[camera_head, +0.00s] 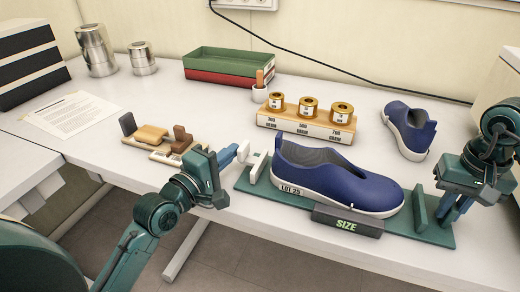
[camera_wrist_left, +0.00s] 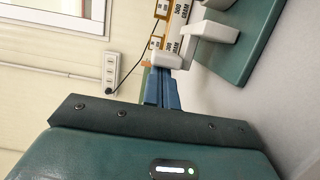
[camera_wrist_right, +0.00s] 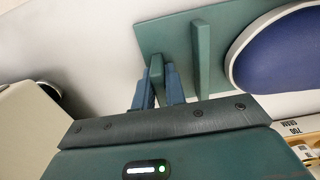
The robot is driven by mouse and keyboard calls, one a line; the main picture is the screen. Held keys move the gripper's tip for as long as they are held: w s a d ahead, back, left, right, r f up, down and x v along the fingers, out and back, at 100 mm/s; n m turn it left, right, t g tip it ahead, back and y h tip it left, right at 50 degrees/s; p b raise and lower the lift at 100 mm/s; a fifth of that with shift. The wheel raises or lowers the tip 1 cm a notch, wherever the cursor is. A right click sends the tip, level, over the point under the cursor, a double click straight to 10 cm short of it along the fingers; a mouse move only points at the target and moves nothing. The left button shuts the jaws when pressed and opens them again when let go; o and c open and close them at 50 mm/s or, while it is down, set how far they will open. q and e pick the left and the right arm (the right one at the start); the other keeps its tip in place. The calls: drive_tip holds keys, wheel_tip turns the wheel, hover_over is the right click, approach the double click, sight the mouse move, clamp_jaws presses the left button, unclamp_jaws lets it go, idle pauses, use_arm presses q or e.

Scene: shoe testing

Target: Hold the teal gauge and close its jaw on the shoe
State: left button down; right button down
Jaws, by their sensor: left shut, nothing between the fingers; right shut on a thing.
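The teal gauge (camera_head: 385,252) lies on the table with a SIZE block at its front. A blue shoe (camera_head: 335,180) marked LOT 25 rests on it, heel to the left. A white jaw (camera_head: 257,167) stands at the heel; it also shows in the left wrist view (camera_wrist_left: 208,34). A teal upright (camera_head: 420,207) stands just beyond the toe. My right gripper (camera_head: 457,208) is shut on a teal post (camera_wrist_right: 156,68) at the gauge's right end. My left gripper (camera_head: 233,152) is shut and empty at the jaw's outer side; I cannot tell whether it touches.
A rack of brass weights (camera_head: 305,122) stands behind the shoe. A second blue shoe (camera_head: 409,130) lies at the back right. Stacked green and red trays (camera_head: 230,75) and metal cans (camera_head: 96,50) stand further back.

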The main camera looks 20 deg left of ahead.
use_arm(q)
drive_tip(key=d, duration=0.4)
drive_tip(key=shift+d, duration=0.2)
use_arm(e)
drive_tip(key=shift+a, duration=0.1)
use_arm(q)
drive_tip(key=shift+r, duration=0.1)
